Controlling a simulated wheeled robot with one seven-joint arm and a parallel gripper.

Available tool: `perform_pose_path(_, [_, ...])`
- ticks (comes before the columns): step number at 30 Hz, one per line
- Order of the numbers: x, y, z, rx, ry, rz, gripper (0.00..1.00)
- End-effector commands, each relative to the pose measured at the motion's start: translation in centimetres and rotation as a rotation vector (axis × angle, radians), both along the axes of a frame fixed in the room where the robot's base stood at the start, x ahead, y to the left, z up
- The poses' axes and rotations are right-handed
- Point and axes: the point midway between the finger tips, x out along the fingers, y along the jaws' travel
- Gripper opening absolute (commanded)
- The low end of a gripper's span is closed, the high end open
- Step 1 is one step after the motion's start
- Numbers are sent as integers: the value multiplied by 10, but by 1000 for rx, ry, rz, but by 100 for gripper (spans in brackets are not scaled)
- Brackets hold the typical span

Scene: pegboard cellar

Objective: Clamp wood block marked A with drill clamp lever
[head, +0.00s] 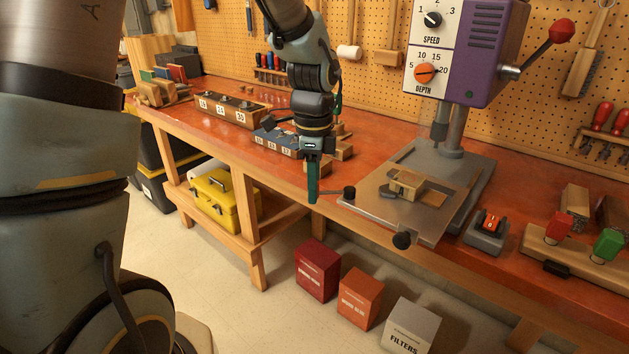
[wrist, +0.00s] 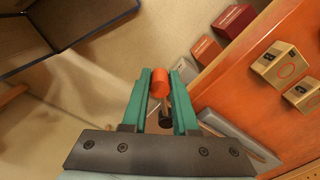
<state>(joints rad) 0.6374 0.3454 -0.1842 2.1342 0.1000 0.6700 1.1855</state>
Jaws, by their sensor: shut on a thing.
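My gripper (head: 313,190) points down just left of the drill press table's front left corner. In the wrist view its teal fingers (wrist: 160,95) are closed around the orange end (wrist: 160,82) of the clamp lever. The lever's thin rod (head: 334,193) runs right to a black knob (head: 349,192) by the metal drill table (head: 375,205). The orange end is hidden behind the fingers in the head view. A pale wood block (head: 407,184) sits on the drill table under the drill. No letter is readable on it. A second black knob (head: 402,240) is at the table's front edge.
The purple drill press (head: 470,60) stands on the orange workbench (head: 290,178). Small wood blocks (wrist: 275,65) lie on the bench left of the drill table. Red (head: 318,270), orange (head: 360,297) and grey (head: 410,325) boxes are on the floor. A switch box (head: 487,232) is at right.

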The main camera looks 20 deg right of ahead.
Motion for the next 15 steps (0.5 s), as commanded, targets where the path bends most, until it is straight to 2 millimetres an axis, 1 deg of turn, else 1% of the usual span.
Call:
perform_pose_path(6, [-12,2,1,-2,-1,151,0])
perform_pose_path(15, [-20,2,0,0,-1,275,0])
